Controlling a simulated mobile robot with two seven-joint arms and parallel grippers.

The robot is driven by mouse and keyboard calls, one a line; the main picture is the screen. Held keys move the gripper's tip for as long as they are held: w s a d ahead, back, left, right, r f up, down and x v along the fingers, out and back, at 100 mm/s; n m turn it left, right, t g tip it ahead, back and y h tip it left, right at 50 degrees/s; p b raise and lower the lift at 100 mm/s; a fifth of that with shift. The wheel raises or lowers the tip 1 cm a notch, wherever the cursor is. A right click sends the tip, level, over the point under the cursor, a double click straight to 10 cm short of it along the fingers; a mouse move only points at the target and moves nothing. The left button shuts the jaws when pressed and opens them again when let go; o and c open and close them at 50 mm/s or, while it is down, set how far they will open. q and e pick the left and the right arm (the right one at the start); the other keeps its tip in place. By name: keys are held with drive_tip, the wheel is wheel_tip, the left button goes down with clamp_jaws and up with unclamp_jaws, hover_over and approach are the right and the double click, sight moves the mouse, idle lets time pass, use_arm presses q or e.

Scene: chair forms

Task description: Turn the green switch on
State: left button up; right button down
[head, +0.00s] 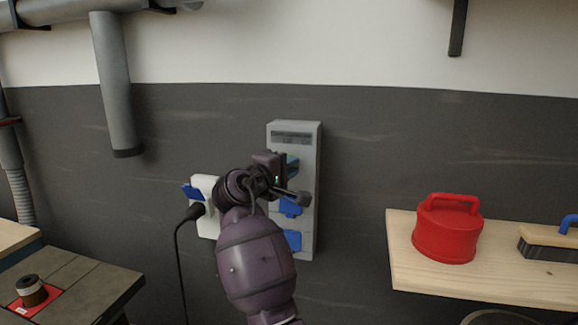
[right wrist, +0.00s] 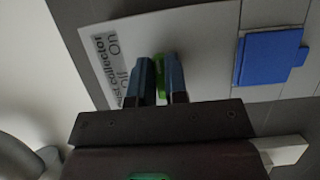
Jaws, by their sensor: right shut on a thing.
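The green switch (right wrist: 159,76) shows in the right wrist view as a green piece between my right gripper's two fingers (right wrist: 160,84). It sits on the grey wall box (head: 305,150), beside a label (right wrist: 112,65) with "Off" and "On". My right gripper (head: 290,168) is at the upper part of the box in the head view, shut on the switch. In the head view the switch is hidden behind my gripper and wrist. I cannot tell its exact setting. My left gripper is in neither view.
Blue socket covers (head: 291,240) are on the lower box. A white socket (head: 205,224) with a black plug (head: 194,211) is to its left. A wooden shelf (head: 430,282) with a red canister (head: 447,235) juts out at right. A table (head: 90,290) stands at lower left.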

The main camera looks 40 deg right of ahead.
idle(0.5)
drive_tip(key=c, duration=1.1)
unclamp_jaws()
drive_tip(key=shift+c, duration=0.2)
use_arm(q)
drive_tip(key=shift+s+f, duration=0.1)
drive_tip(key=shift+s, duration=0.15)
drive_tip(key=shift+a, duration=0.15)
